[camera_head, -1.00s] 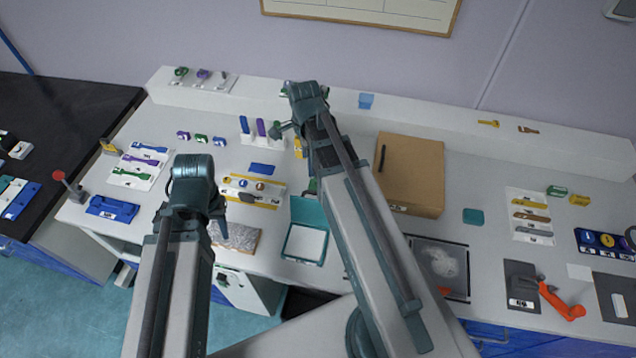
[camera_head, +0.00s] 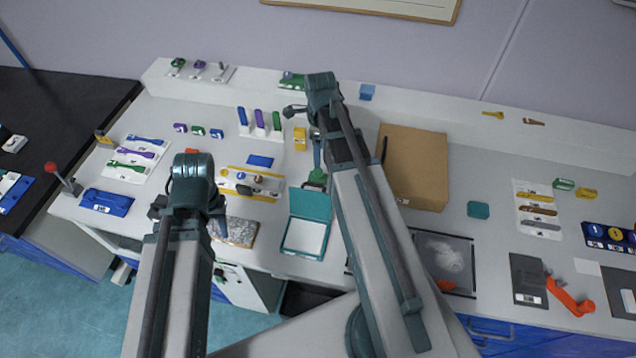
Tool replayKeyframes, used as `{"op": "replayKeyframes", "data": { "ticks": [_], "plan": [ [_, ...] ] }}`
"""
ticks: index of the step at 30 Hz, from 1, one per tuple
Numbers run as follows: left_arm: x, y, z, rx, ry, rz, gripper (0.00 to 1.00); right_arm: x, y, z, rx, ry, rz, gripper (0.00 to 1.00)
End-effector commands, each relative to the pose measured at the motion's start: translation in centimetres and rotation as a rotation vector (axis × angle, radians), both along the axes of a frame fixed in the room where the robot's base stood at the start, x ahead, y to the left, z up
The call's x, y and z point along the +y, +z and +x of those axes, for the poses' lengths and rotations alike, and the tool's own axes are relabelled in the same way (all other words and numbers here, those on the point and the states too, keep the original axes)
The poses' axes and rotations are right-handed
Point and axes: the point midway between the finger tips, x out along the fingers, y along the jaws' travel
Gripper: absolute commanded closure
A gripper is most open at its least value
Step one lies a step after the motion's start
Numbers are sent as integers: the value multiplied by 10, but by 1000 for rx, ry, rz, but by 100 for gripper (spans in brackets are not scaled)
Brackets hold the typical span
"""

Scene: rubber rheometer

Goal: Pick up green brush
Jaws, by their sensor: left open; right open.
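A small green object (camera_head: 317,179), which may be the green brush, lies on the bench just left of my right forearm. The arm partly hides it, and its shape is hard to tell. My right gripper (camera_head: 304,128) is open above the bench behind this green object, apart from it. My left gripper (camera_head: 187,212) is open over the front left of the bench. Its own wrist hides most of its fingers, and I see nothing held in either gripper.
A teal open box (camera_head: 324,205) stands in front of the green object. A cardboard box (camera_head: 418,165) is to the right of my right arm. A rack with upright coloured pieces (camera_head: 245,131) and a yellow block (camera_head: 300,139) stand behind left. A raised white shelf (camera_head: 420,104) runs along the back.

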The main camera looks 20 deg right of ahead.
Motion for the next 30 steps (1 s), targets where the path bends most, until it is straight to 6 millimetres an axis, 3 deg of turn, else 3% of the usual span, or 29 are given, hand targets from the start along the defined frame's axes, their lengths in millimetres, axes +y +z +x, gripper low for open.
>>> {"op": "replayKeyframes", "data": {
  "ticks": [1,6,19,30],
  "plan": [
    [0,-15,0,0,0,0,55,0,-15,0,0,0,0,26],
    [0,-38,0,0,1,0,55,0,-38,0,0,1,0,26],
    [0,-50,0,0,2,0,55,1,-50,1,0,1,0,26],
    [0,-92,0,0,2,0,55,5,-92,2,0,1,0,26]
  ]
}}
